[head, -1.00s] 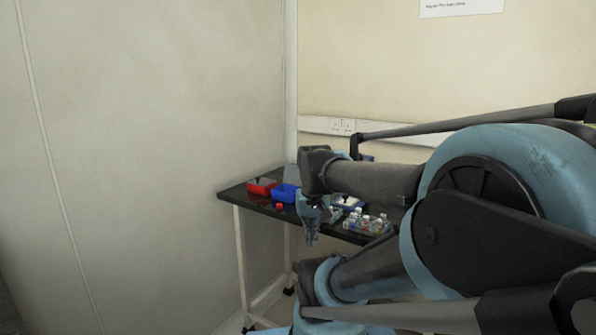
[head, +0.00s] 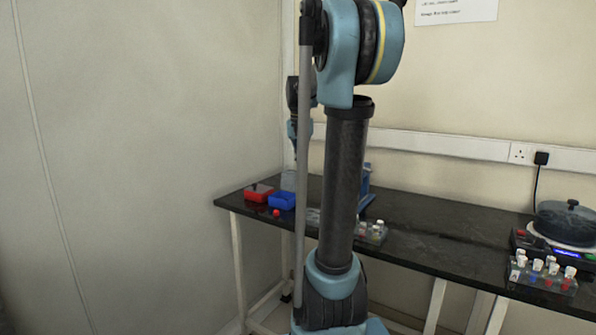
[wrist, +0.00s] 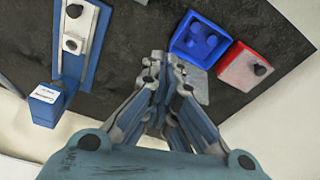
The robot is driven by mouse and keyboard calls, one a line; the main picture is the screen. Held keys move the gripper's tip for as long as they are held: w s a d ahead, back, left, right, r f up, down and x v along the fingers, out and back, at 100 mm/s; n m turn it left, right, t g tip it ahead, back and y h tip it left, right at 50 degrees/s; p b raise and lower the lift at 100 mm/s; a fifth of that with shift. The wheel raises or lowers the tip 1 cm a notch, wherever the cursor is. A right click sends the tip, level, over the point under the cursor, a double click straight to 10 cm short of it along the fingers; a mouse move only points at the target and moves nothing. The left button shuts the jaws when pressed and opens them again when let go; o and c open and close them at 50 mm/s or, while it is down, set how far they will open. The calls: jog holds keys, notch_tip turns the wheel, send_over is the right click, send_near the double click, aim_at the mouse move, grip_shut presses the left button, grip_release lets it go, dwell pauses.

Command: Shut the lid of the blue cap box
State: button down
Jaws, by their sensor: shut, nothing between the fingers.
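The blue cap box (head: 281,201) stands at the left end of the dark table, open at the top. In the wrist view it (wrist: 180,42) shows dark blue caps inside. Its grey lid (head: 288,181) stands raised behind it; in the wrist view the lid (wrist: 198,88) shows beside the box, partly behind my fingers. My gripper (wrist: 160,62) is shut and empty. In the head view my gripper (head: 292,148) hangs above and behind the box, apart from it.
A red box (head: 257,192) with a knobbed lid, shut, stands left of the blue box. A small red cap (head: 276,212) lies in front. A blue device (wrist: 76,82) stands on the other side. Vial racks (head: 371,233) and a black-lidded machine (head: 566,222) are further right. Walls stand behind and left.

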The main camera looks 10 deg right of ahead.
aim_at(293, 181)
jog(key=w+d+r+m, duration=0.1)
jog(key=w+d, duration=0.1)
jog(key=w, duration=0.6)
jog(key=w+d+r+m, duration=0.1)
jog(key=w+d+m, duration=0.1)
jog(key=w, duration=0.6)
notch_tip(293, 181, down, 9)
jog(key=s+a, duration=0.2)
jog(key=shift+s+d+h, duration=0.1)
jog(key=shift+d+h, duration=0.05)
jog(key=shift+h, duration=0.15)
